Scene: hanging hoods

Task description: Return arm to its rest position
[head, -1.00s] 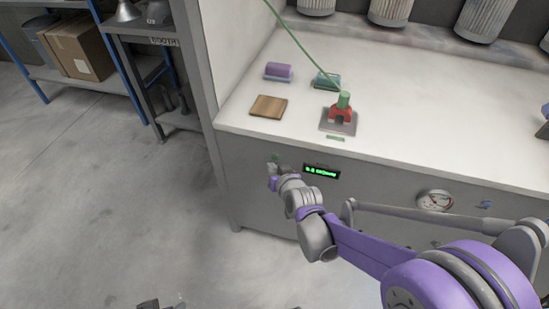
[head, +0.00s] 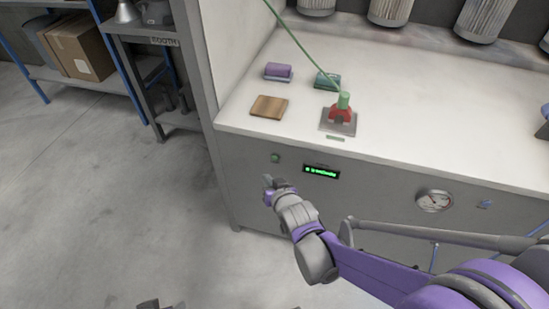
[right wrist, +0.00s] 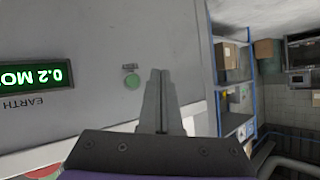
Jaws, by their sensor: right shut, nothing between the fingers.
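My right arm reaches in from the right in the head view. Its gripper (head: 267,181) is just in front of the bench's grey front panel, below and slightly left of a green button (head: 275,158). In the right wrist view the two fingers (right wrist: 160,75) lie together with nothing between them. The green button (right wrist: 132,81) shows there just left of the fingers, apart from them. A lit green display (head: 321,171) is right of the button; it also shows large in the right wrist view (right wrist: 38,77). My left gripper is not clearly seen.
On the white bench top (head: 420,110) stand a red clamp with a green cable (head: 341,113), a wooden block (head: 269,106), a purple block (head: 278,70) and a teal block (head: 327,80). A gauge (head: 434,200) is on the panel.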

